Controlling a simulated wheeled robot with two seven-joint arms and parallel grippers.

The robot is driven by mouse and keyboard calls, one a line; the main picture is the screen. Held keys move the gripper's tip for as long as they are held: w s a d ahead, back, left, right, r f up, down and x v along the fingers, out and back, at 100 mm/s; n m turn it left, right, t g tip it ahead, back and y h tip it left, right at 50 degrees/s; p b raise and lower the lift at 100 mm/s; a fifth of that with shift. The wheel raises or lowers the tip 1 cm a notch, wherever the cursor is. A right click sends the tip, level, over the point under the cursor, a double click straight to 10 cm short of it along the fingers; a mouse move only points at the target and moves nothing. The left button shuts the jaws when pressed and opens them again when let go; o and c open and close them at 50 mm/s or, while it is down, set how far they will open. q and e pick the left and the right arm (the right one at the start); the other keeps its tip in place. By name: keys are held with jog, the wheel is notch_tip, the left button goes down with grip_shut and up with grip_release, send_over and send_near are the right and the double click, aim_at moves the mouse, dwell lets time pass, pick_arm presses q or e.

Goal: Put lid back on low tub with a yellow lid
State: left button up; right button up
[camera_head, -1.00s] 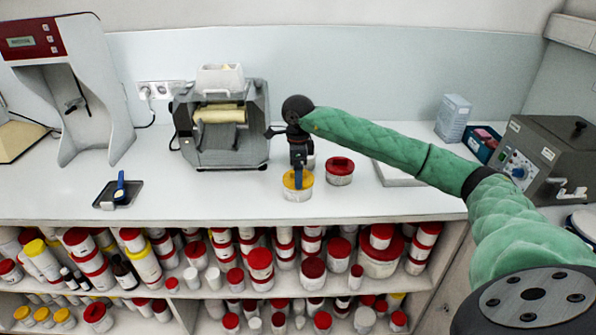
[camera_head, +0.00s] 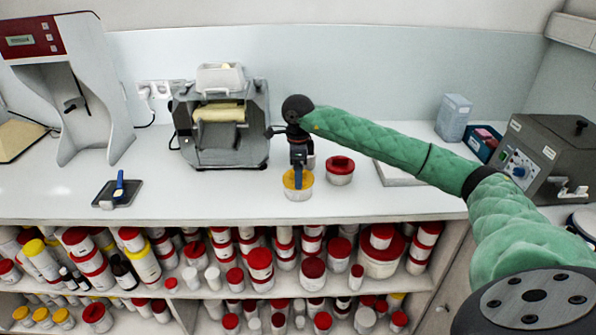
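The low white tub (camera_head: 298,194) stands on the counter, left of a similar red-lidded tub. Its yellow lid (camera_head: 291,181) is at the top of the tub; I cannot tell whether it is fully seated. My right gripper (camera_head: 299,187) comes down from above, with its dark fingers at the lid. The fingers overlap the lid in this view, and whether they are closed on it is too small to tell. My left gripper is not in view.
A red-lidded tub (camera_head: 340,170) stands close on the right. A grey roller mill (camera_head: 222,140) is behind to the left. A small dark tray (camera_head: 117,194) with a blue-handled tool lies further left. Shelves of tubs (camera_head: 262,264) are below the counter edge.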

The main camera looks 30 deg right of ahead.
jog(key=o, duration=0.7)
jog(key=shift+o, duration=0.2)
jog(key=shift+r+p, duration=0.65)
jog(key=shift+r, duration=1.6)
jog(key=shift+c, duration=0.2)
grip_shut()
jog(key=shift+f, duration=0.1)
